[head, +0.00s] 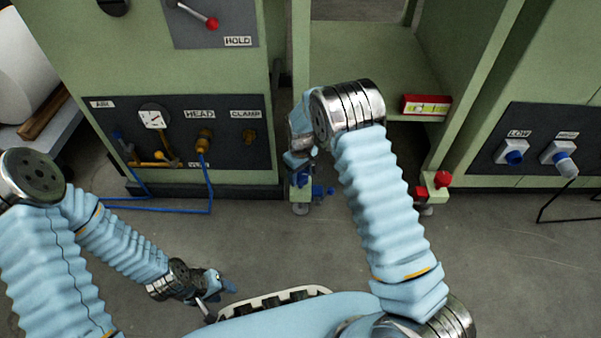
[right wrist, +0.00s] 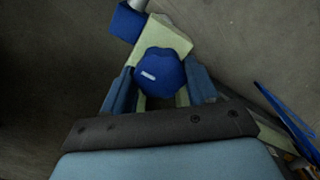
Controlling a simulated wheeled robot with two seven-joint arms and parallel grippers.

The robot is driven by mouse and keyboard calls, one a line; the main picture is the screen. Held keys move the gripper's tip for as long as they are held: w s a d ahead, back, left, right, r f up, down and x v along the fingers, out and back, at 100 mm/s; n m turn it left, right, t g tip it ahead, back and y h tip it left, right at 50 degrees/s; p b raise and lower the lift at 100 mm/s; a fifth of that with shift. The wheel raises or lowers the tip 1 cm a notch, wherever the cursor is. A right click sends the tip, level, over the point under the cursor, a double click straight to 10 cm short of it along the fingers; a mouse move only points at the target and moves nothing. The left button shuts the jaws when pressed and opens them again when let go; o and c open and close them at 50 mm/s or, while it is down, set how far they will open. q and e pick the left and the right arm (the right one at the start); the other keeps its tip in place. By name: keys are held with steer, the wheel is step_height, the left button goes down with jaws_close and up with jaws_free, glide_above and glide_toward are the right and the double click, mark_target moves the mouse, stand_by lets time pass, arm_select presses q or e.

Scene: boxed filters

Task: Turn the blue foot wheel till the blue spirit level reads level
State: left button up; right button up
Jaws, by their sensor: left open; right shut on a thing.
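The blue foot wheel (right wrist: 160,74) sits between the two blue fingers of my right gripper (right wrist: 158,86) in the right wrist view. The fingers are shut on it, one on each side. A white mark shows on the wheel's face. In the head view my right gripper (head: 299,168) reaches down at the left front foot of the green frame, and hides most of the wheel. I cannot make out the blue spirit level in either view. My left gripper (head: 219,292) is open and empty, low over the floor at the front.
A red spirit level (head: 427,105) with a yellow vial sits on the frame's right side. A red wheel (head: 443,179) is at its right foot. Panels with fittings (head: 203,141) stand left and with blue-tipped knobs (head: 514,157) right. A blue hose (head: 180,211) loops at the left.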

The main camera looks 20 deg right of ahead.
mark_target(301, 174)
steer(key=shift+m, duration=0.7)
steer(key=o, duration=1)
steer(key=shift+o, duration=0.2)
step_height(301, 174, up, 14)
steer(key=p, duration=0.2)
steer(key=shift+p, duration=0.4)
steer(key=shift+f, duration=0.1)
